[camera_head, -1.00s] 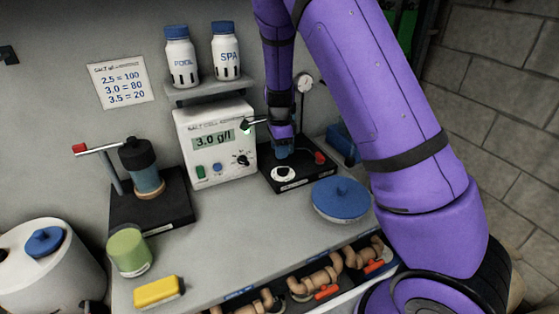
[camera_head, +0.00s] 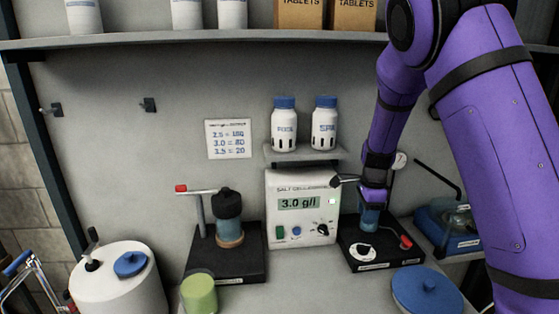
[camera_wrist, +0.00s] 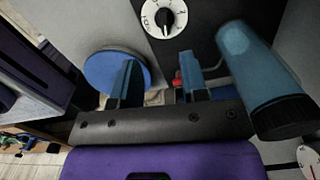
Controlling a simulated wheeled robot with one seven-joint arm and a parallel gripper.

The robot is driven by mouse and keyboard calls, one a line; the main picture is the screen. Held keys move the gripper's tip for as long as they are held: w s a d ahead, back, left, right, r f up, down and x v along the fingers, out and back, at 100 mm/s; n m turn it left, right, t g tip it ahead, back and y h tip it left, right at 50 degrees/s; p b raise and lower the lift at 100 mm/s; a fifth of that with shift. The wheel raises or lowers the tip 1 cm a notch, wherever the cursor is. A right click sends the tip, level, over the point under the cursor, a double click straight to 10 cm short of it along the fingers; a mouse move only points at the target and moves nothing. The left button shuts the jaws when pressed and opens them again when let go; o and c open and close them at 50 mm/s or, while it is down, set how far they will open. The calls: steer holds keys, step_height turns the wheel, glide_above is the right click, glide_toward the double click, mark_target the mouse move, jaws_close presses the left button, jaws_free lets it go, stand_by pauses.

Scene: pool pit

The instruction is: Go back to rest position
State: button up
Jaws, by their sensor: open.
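My gripper (camera_head: 372,208) is at the right-hand black stand (camera_head: 372,262), beside the salt meter, in the head view. My purple arm comes down to it from the upper right. In the wrist view my gripper (camera_wrist: 158,72) has its two blue fingers apart, with nothing between them. A blue cylinder with a dark end (camera_wrist: 258,75) is to the right of the fingers, outside them. A white dial (camera_wrist: 164,17) is on the black stand ahead. The blue fingers and the blue cylinder are hard to tell apart in the head view.
The salt meter (camera_head: 302,230) reads 3.0 g/l. White bottles (camera_head: 284,128) stand on a small shelf above it. A round blue lid (camera_head: 428,292) lies at the front right. Another stand (camera_head: 228,265) is at the left, near a green-topped jar (camera_head: 199,294). A long shelf (camera_head: 190,38) runs above.

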steer(key=s+r+n+t+y, duration=0.2)
steer(key=s+r+n, duration=0.7)
steer(key=s+r, duration=0.75)
steer(key=s+r+n+t+h, duration=0.1)
steer(key=s+r+n, duration=0.3)
steer(key=s, duration=0.4)
steer(key=s+r+n+t+h, duration=0.1)
steer(key=s+r+n+t, duration=0.1)
steer(key=s+n, duration=0.4)
steer(key=shift+s+r, duration=0.85)
steer(key=shift+s, duration=0.8)
